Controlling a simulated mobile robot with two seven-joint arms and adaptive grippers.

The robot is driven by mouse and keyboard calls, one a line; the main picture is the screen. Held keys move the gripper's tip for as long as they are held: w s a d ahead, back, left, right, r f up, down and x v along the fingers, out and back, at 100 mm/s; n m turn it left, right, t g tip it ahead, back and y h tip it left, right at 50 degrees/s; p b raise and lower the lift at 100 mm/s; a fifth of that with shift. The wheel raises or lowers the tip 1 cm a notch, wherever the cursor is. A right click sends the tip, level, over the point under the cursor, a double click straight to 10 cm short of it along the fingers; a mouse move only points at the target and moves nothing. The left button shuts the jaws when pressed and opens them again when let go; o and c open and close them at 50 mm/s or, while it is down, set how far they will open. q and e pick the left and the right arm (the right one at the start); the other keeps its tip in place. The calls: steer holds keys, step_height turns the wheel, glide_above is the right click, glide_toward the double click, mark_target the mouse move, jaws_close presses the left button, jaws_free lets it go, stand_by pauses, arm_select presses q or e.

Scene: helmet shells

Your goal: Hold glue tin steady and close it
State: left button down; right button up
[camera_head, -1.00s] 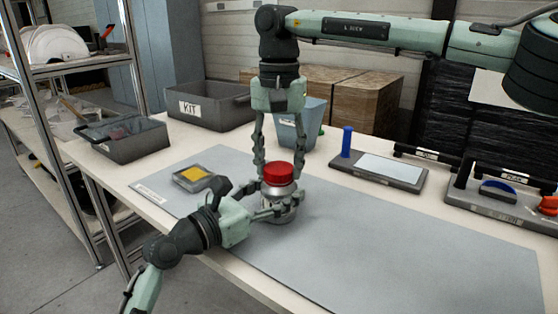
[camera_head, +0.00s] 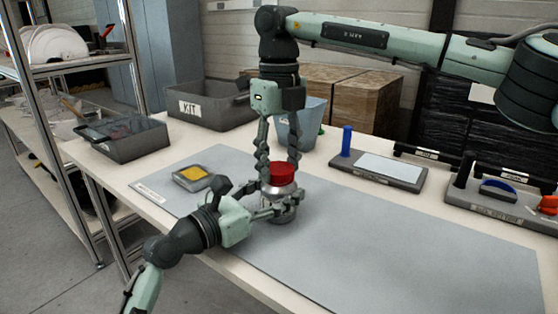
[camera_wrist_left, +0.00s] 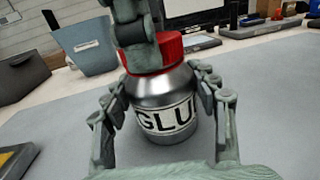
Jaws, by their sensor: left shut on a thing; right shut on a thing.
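The silver glue tin (camera_head: 279,213) stands upright on the grey mat. Its GLU lettering faces the camera in the left wrist view (camera_wrist_left: 165,100). The red lid (camera_head: 282,174) sits on the tin's top; I cannot tell how tight it is. My left gripper (camera_head: 276,207) reaches in low from the left and is shut around the tin's body, one finger on each side in the left wrist view. My right gripper (camera_head: 280,168) points down from above and is shut on the red lid. In the left wrist view its finger (camera_wrist_left: 138,45) hides part of the lid.
A yellow-topped pad (camera_head: 193,175) lies left of the tin. A blue-grey bin (camera_head: 299,128), the KIT box (camera_head: 212,107) and a grey tray (camera_head: 128,143) stand behind. A fixture with a blue post (camera_head: 378,170) is at right. The mat's (camera_head: 400,240) right side is clear.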

steer(key=m, duration=1.1)
steer(key=o, duration=1.4)
steer(key=shift+c, duration=0.2)
step_height(320, 180, up, 12)
